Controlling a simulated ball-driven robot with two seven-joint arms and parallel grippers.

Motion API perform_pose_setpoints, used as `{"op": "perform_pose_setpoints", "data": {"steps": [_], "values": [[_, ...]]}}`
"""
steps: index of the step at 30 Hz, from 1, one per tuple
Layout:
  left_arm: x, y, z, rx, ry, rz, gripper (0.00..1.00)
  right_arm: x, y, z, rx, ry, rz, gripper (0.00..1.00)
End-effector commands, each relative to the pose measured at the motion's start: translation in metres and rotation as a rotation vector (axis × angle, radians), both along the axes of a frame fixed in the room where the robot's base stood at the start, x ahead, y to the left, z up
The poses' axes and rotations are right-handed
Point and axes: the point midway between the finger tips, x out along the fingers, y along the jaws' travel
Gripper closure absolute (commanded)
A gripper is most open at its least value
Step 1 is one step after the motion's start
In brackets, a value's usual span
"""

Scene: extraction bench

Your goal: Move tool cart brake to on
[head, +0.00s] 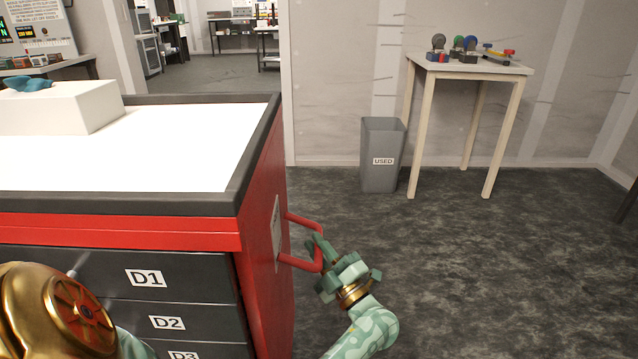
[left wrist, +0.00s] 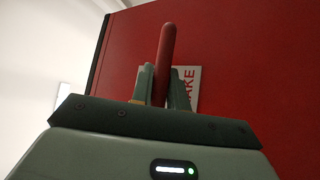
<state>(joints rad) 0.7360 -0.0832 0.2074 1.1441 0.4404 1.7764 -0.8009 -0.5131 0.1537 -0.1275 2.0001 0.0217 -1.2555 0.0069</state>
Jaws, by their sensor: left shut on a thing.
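The tool cart (head: 262,200) is red with a dark-rimmed white top. A red, U-shaped brake handle (head: 303,219) sticks out from its right side, by a white label plate (head: 276,232). In the left wrist view, the handle (left wrist: 166,50) stands in front of the label (left wrist: 190,82), of which only "AKE" shows. My left gripper (head: 321,250) is at the handle's outer part. Its fingers (left wrist: 160,84) are shut on the red bar, one on each side. I cannot read the brake's on or off setting. My right gripper is out of view.
Drawers D1 (head: 146,278), D2 (head: 168,322) and D3 face front. A white box (head: 95,107) with a blue item (head: 28,84) is on the cart top. A grey "USED" bin (head: 381,175) and small table (head: 470,66) stand behind. The floor right of the cart is clear.

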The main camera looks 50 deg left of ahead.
Motion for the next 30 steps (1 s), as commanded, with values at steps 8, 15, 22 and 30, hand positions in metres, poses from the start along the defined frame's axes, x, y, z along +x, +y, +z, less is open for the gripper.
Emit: {"op": "perform_pose_setpoints", "data": {"steps": [8,15,22,30], "values": [[-0.001,-0.001,-0.004,-0.006,0.006,0.000,0.67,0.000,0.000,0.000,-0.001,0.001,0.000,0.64],[-0.001,0.000,-0.002,-0.004,0.003,0.001,0.62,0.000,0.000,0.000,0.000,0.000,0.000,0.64],[-0.001,-0.016,-0.009,-0.006,0.003,0.000,0.62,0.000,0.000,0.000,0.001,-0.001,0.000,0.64],[-0.001,-0.080,-0.039,-0.008,0.007,-0.003,0.62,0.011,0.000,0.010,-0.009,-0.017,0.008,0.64]]}}
